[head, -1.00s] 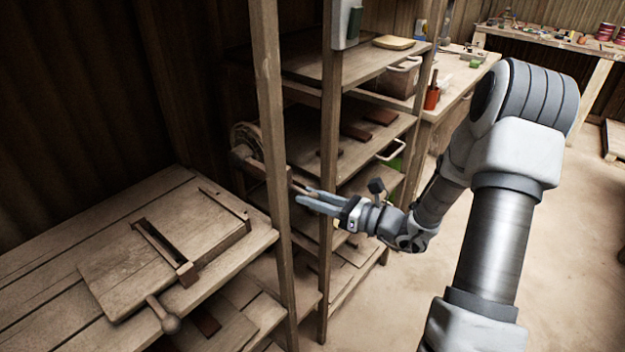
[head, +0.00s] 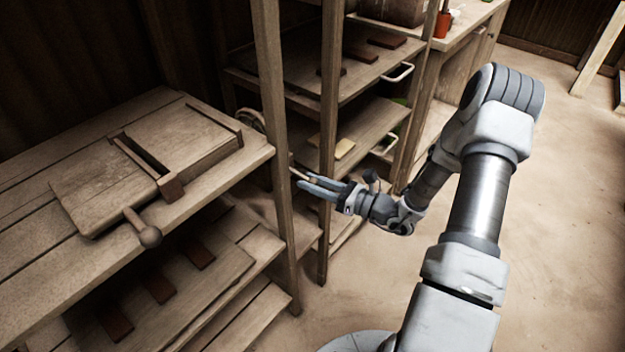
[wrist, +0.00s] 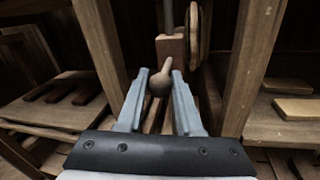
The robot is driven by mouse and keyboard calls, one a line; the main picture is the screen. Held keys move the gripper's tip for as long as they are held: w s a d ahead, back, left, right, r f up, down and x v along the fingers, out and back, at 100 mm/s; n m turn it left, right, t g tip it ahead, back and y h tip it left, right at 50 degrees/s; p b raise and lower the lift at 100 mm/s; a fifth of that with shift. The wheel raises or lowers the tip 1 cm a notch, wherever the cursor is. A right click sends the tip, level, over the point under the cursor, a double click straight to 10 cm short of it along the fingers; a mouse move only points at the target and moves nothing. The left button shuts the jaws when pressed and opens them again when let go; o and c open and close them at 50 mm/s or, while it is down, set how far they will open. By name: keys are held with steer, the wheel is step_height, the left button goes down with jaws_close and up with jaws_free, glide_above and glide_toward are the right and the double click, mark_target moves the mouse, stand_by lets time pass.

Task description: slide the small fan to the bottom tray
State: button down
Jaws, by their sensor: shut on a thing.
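The small fan seems to be the round, pale, wheel-like thing (head: 250,119) behind the shelf posts; the wrist view shows its disc edge-on (wrist: 193,28). Beside it, a reddish-brown block (wrist: 172,50) sits at a dark upright rod. A handle with a ball end (wrist: 160,84) sticks out from the block. My gripper (wrist: 159,82) is shut on this ball; in the head view my gripper (head: 303,181) reaches between two posts. Below lies a low board with dark tiles (head: 230,262); I cannot tell whether it is the bottom tray.
Wooden posts (head: 273,150) (head: 328,150) stand close on both sides of my gripper. A bench with a wooden press board (head: 95,190) is at left. Shelves with a yellow block (head: 344,148) are behind. The floor (head: 550,220) at right is clear.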

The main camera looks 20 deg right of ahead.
steer(key=shift+s+f, duration=0.15)
steer(key=shift+f, duration=0.2)
steer(key=c, duration=0.9)
jaws_free()
steer(key=o, duration=0.3)
steer(key=shift+r, duration=0.1)
steer(key=p+v, duration=0.3)
steer(key=v, duration=1.4)
steer(key=shift+d, duration=0.15)
